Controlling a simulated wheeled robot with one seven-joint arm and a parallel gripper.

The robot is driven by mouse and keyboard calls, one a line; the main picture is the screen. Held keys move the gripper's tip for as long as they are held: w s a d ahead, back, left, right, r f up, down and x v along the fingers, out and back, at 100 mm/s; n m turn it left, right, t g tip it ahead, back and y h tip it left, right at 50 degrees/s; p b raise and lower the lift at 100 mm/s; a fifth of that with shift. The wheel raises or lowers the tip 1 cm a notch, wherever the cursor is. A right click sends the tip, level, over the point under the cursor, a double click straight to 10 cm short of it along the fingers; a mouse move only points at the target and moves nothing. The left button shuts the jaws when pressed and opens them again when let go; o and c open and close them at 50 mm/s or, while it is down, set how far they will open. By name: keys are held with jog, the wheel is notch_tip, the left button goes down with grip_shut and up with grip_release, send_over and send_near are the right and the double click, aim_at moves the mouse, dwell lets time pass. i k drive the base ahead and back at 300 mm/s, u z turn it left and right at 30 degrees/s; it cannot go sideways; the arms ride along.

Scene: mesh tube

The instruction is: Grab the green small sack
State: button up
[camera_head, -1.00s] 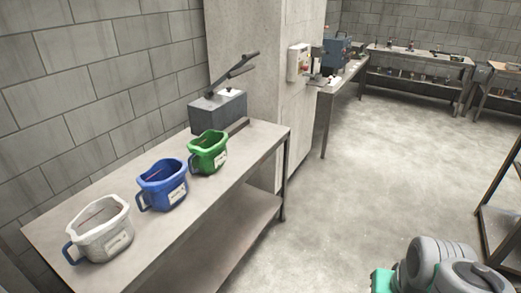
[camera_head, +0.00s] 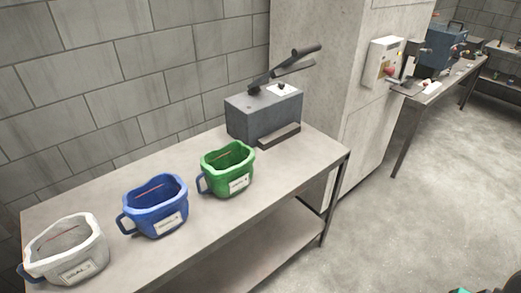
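The green small sack (camera_head: 227,170) stands upright and open-topped on the metal table (camera_head: 285,190), with a white label on its front and a blue handle at its left. It is the rightmost of three similar sacks. A blue sack (camera_head: 155,207) stands to its left, and a white sack (camera_head: 66,251) stands farther left near the table's front. My gripper is not in view. Only a small teal bit of my body shows at the bottom right edge.
A grey machine with a lever (camera_head: 264,115) stands on the table just behind and right of the green sack. A concrete pillar (camera_head: 345,75) with a control box (camera_head: 384,62) rises behind the table. Open floor (camera_head: 430,215) lies to the right.

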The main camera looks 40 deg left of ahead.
aim_at(227, 170)
jog(key=i, duration=3.05)
jog(key=u, duration=4.95)
jog(key=i, duration=0.5)
jog(key=u, duration=0.05)
